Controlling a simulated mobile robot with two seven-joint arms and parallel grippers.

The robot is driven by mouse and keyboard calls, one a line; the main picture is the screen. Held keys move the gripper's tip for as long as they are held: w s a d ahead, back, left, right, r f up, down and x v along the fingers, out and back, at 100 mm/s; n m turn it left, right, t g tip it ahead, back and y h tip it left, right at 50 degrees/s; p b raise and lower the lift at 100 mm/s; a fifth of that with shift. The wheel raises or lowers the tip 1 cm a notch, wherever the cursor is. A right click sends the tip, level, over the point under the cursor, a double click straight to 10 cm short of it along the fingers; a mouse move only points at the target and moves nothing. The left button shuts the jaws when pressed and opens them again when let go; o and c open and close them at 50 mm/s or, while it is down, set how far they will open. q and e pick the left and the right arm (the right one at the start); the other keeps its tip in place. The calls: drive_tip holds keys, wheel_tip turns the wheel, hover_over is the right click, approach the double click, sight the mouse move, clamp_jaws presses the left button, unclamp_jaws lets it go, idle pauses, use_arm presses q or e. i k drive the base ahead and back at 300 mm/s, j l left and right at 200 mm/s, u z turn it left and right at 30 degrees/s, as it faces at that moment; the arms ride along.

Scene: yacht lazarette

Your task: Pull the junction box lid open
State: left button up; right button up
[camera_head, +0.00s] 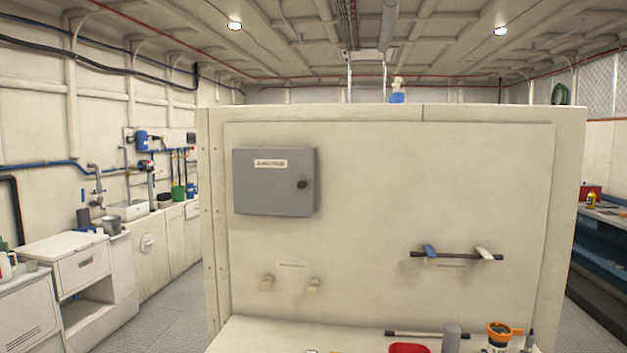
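The junction box (246,203) is a grey, rectangular box fixed to the upper left of the cream panel in front of me. Its grey lid (275,190) looks closed flat against the box. A pale label (270,163) is near the lid's top. A round black knob (302,184) sits near the lid's right edge. Neither of my grippers shows in the head view.
A black bar with a blue and a cream clip (457,255) is on the panel's right. A white ledge (290,337) in front holds a red dish (409,348), a grey cylinder (451,339) and an orange-topped item (499,334).

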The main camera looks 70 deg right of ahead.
sight(268, 182)
drive_tip(key=z, duration=1.7)
